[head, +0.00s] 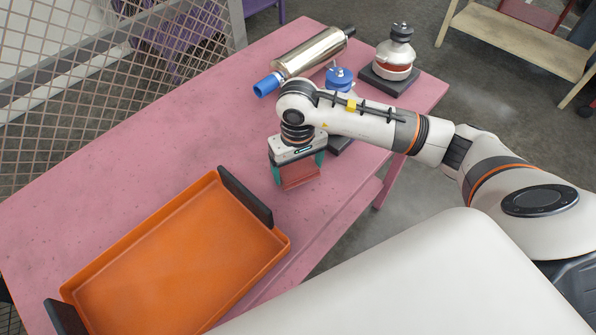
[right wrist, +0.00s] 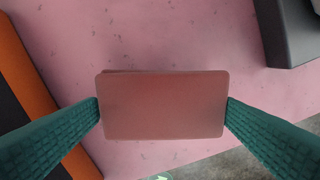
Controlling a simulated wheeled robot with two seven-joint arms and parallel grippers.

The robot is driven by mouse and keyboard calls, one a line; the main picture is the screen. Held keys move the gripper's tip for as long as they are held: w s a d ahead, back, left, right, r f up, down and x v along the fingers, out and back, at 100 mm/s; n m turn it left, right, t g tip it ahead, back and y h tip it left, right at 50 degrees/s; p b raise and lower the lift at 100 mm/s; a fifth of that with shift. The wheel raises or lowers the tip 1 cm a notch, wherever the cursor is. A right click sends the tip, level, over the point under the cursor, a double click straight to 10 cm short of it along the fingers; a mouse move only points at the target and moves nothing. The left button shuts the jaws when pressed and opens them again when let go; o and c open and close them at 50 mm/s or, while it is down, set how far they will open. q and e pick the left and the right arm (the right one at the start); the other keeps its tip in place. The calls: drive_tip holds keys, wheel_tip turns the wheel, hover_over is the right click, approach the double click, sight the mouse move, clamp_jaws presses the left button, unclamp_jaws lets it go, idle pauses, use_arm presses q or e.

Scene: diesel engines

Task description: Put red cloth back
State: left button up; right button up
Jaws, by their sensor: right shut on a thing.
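The red cloth (head: 300,176) is a flat, folded, dull-red piece under my right gripper (head: 297,172). In the right wrist view the cloth (right wrist: 163,104) shows as a rounded rectangle between the two teal fingers (right wrist: 163,112), which press on its left and right edges. My right gripper points down over the pink table, to the right of the orange tray (head: 264,262). I cannot tell how far the cloth is above the table top. My left gripper is not in view.
The tray is empty, with raised dark handles at its ends. At the back of the pink table (head: 130,165) lie a metal cylinder with a blue end (head: 310,52), a blue-topped part (head: 339,78) and a white-and-red part on a dark base (head: 396,55). A mesh fence (head: 60,90) stands left.

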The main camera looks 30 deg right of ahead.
sight(298, 170)
wheel_tip(298, 170, down, 3)
drive_tip(key=shift+d+f+p, duration=0.1)
drive_tip(key=shift+f+p, duration=0.05)
drive_tip(key=shift+p, duration=0.15)
